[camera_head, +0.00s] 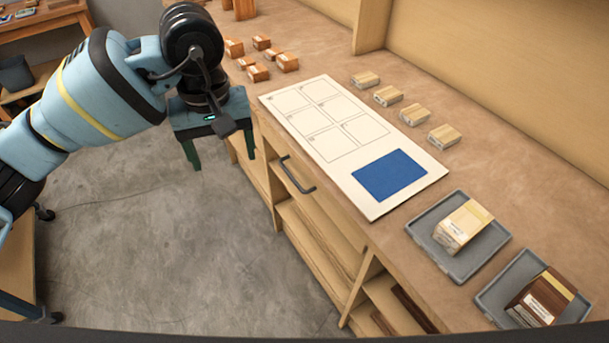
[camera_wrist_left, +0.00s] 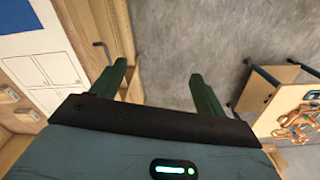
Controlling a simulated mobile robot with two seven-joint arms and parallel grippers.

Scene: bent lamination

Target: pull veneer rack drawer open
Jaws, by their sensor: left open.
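The veneer rack drawer (camera_head: 325,213) is a pale wood front under the worktop, and it looks closed. Its dark bar handle (camera_head: 297,175) is in the middle of the head view. The handle also shows in the left wrist view (camera_wrist_left: 103,52), up and left of the fingers. My left gripper (camera_head: 222,160) points down beside the bench edge, left of the handle and apart from it. Its two green fingers are spread wide and empty, also in the left wrist view (camera_wrist_left: 158,70). My right gripper is not in view.
A white board (camera_head: 318,145) with a blue patch (camera_head: 390,175) lies on the worktop above the drawer. Small wood blocks (camera_head: 387,96) and two grey trays (camera_head: 422,243) are also on the worktop. Open shelves (camera_head: 308,243) sit below the drawer. The grey floor (camera_head: 160,260) before the bench is clear.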

